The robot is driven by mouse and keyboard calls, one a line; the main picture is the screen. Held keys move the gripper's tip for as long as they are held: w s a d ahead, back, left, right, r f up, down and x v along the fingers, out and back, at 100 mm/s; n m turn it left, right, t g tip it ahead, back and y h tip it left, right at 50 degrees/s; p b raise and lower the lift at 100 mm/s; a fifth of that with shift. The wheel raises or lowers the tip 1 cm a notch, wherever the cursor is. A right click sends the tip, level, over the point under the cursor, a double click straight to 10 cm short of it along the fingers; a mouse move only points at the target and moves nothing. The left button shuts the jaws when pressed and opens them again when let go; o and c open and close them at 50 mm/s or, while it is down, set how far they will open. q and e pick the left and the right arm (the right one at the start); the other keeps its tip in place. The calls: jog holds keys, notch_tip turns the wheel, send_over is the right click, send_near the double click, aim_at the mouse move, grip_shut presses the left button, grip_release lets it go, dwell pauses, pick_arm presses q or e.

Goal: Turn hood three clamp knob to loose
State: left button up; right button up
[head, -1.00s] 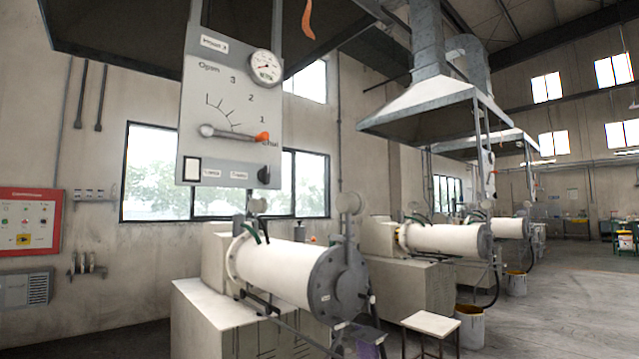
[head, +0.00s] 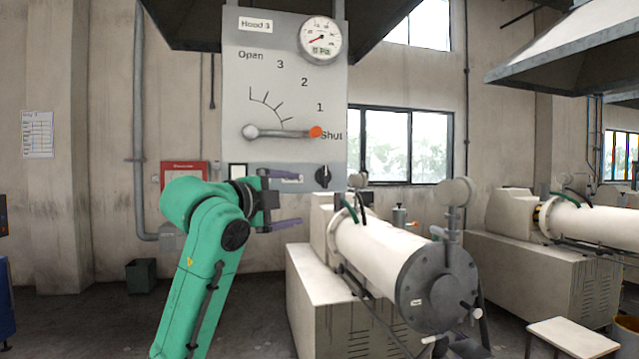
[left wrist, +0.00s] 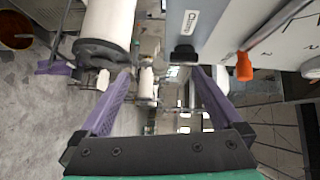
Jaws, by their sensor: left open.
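The hood three panel (head: 285,90) is a grey board with a scale from Open to Shut. Its lever (head: 282,132) has an orange tip (head: 316,132) that sits at Shut. The black clamp knob (head: 323,177) is at the panel's lower right. In the left wrist view the knob (left wrist: 183,53) shows beside the Clamp label, near the right finger, with the orange tip (left wrist: 244,66) farther right. My left gripper (head: 300,199) is open and empty, with purple fingers, just left of and slightly below the knob in the head view. My right gripper is out of view.
A white mill cylinder (head: 385,262) on a pale cabinet stands below right of the panel. A gauge (head: 320,40) is at the panel's top right. A red box (head: 185,173) is on the wall behind my arm. A white stool (head: 572,335) stands at lower right.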

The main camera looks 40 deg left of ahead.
pick_arm(q)
jog(key=m, duration=0.1)
send_near(323, 178)
jog(key=shift+t, duration=0.3)
jog(key=w+p, duration=0.2)
jog(key=w, duration=0.1)
jog(key=w+a+p, duration=0.1)
jog(key=w+p, duration=0.4)
jog(key=p, duration=0.1)
jog(key=shift+w+a, duration=0.15)
jog(key=shift+w, duration=0.25)
jog(key=shift+w+f, duration=0.1)
jog(key=shift+w, duration=0.1)
jog(key=shift+a+f, duration=0.1)
jog(key=shift+a, duration=0.05)
jog(key=c, duration=1.3)
jog(key=shift+c, duration=0.4)
